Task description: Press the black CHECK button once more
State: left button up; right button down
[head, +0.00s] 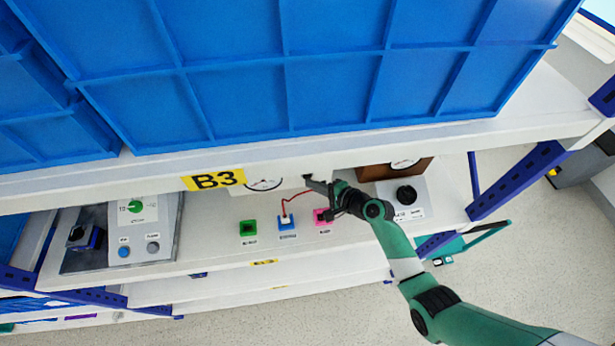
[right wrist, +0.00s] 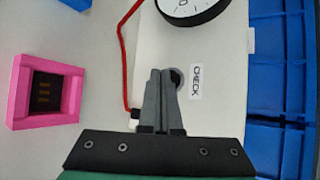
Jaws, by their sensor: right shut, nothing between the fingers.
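The black CHECK button (right wrist: 177,76) shows in the right wrist view on a white panel, beside its white CHECK label (right wrist: 196,80). My right gripper (right wrist: 160,74) is shut and empty. Its fingertips lie right by the button and hide part of it; I cannot tell whether they touch it. In the head view my right gripper (head: 312,183) reaches in under the front edge of the B3 shelf, toward the white panel. I cannot make out the button for sure there. My left gripper is not in view.
A round gauge (right wrist: 192,6) sits beside the button, and a red cable (right wrist: 123,60) runs along the panel. A pink square holder (right wrist: 46,92) lies to the left. Above are the shelf board (head: 400,150) and blue crates (head: 240,100). A black knob (head: 406,194) stands to the right.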

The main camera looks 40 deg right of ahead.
jog(key=shift+w+d, duration=0.2)
jog(key=shift+w, duration=0.1)
dwell(0.4)
jog(key=shift+s+a+r, duration=0.1)
jog(key=shift+s+a, duration=0.1)
jog(key=shift+s, duration=0.1)
jog(key=shift+s+a+p, duration=0.25)
jog(key=shift+s+p, duration=0.1)
jog(key=shift+p, duration=0.05)
jog(key=s+a+p, duration=0.2)
jog(key=shift+s, duration=0.35)
jog(key=shift+s+a+p, duration=0.4)
jog(key=shift+s+a, duration=0.05)
jog(key=shift+s, duration=0.3)
